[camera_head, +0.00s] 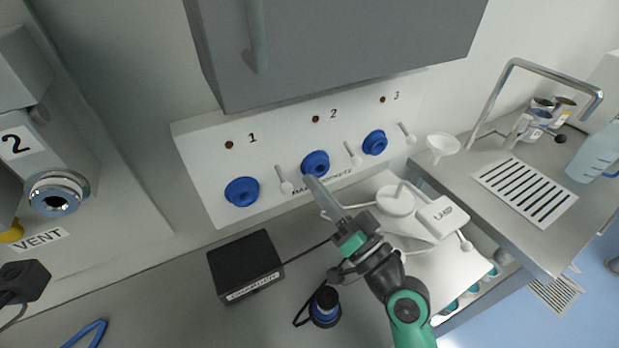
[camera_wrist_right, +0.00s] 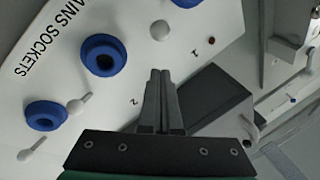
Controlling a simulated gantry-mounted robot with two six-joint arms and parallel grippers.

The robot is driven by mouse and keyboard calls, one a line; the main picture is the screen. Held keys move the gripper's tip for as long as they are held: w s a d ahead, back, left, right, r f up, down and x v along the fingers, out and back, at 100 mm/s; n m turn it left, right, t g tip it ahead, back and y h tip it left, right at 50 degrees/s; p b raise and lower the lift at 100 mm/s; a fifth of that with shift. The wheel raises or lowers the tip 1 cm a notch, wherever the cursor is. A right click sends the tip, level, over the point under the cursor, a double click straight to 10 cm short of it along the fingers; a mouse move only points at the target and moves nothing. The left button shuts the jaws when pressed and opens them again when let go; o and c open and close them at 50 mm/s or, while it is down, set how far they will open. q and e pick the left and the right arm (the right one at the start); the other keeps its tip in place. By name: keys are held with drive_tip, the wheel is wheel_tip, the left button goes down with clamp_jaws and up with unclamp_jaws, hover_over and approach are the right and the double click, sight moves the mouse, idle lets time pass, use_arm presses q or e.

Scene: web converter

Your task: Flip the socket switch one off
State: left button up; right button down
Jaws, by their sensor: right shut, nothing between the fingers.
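A white panel (camera_head: 205,163) marked MAINS SOCKETS carries blue sockets numbered 1, 2 and 3. Switch one (camera_head: 285,182) is a white lever right of socket 1 (camera_head: 242,191), its knob end pointing down; it also shows in the right wrist view (camera_wrist_right: 160,30). Switches two (camera_head: 354,154) and three (camera_head: 407,132) look alike. My right gripper (camera_head: 308,180) is shut and empty. In the head view its tip overlaps the lower edge of socket 2 (camera_head: 317,160), right of switch one. In the right wrist view the fingertips (camera_wrist_right: 160,73) appear apart from switch one. My left gripper is out of view.
A grey cabinet with a handle (camera_head: 257,40) overhangs the panel. A black box (camera_head: 245,266) and a dark blue cylinder (camera_head: 325,305) stand on the bench below. A steel sink counter (camera_head: 490,212) is farther right.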

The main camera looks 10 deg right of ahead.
use_arm(q)
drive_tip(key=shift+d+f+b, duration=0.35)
drive_tip(key=shift+b, duration=0.25)
use_arm(e)
drive_tip(key=d+v, duration=0.1)
drive_tip(key=v, duration=0.9)
drive_tip(key=shift+w+f, duration=0.2)
drive_tip(key=shift+f, duration=0.25)
drive_tip(key=shift+r, duration=0.1)
